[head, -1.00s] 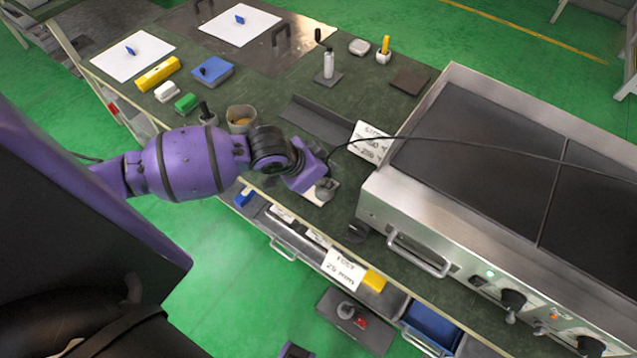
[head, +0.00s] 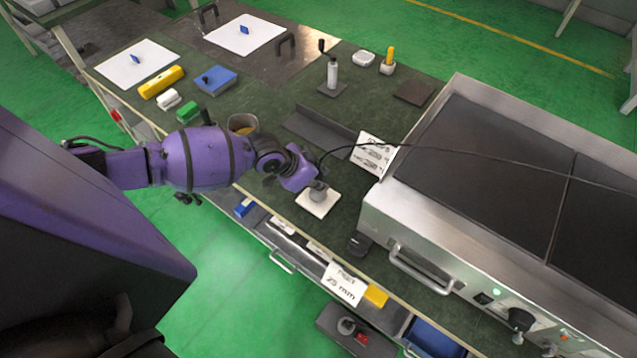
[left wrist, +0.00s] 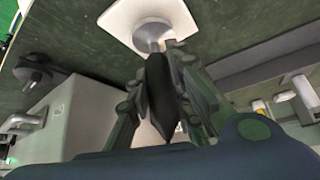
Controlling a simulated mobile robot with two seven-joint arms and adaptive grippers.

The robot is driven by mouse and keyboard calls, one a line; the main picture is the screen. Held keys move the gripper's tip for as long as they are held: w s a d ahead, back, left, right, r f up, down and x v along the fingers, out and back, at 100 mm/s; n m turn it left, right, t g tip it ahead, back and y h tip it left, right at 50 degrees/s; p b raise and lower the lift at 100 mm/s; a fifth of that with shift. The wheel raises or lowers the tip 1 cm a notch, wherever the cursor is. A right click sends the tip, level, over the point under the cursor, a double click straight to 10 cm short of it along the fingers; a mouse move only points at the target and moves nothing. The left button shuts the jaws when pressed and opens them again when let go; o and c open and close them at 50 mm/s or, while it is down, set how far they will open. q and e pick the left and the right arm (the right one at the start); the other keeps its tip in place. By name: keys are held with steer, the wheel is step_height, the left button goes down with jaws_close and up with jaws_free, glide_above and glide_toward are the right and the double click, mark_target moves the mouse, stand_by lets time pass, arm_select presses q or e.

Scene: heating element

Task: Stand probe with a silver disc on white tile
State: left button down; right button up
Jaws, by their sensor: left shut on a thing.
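My left gripper (head: 308,182) is shut on the dark handle of the probe (left wrist: 160,88), which shows between the fingers in the left wrist view. The probe's round silver disc (left wrist: 152,35) faces the white tile (left wrist: 188,18). In the head view the disc (head: 318,187) is over the far part of the white tile (head: 316,207), which lies near the bench's front edge. The disc looks on or very close to the tile; I cannot tell whether it touches. The gripper hides most of the handle in the head view. My right gripper is not in view.
The steel hotplate (head: 470,180) with dark plates stands to the right. A thin black cable (head: 450,153) crosses above it. A white sign (head: 372,153) stands beyond the tile. A cup (head: 242,124) is near my left arm. An open drawer with a label (head: 345,284) is below.

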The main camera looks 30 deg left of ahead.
arm_select(q)
steer(key=shift+f, duration=0.6)
steer(key=shift+f, duration=0.15)
steer(key=c, duration=1.6)
jaws_free()
steer(key=shift+o, duration=0.2)
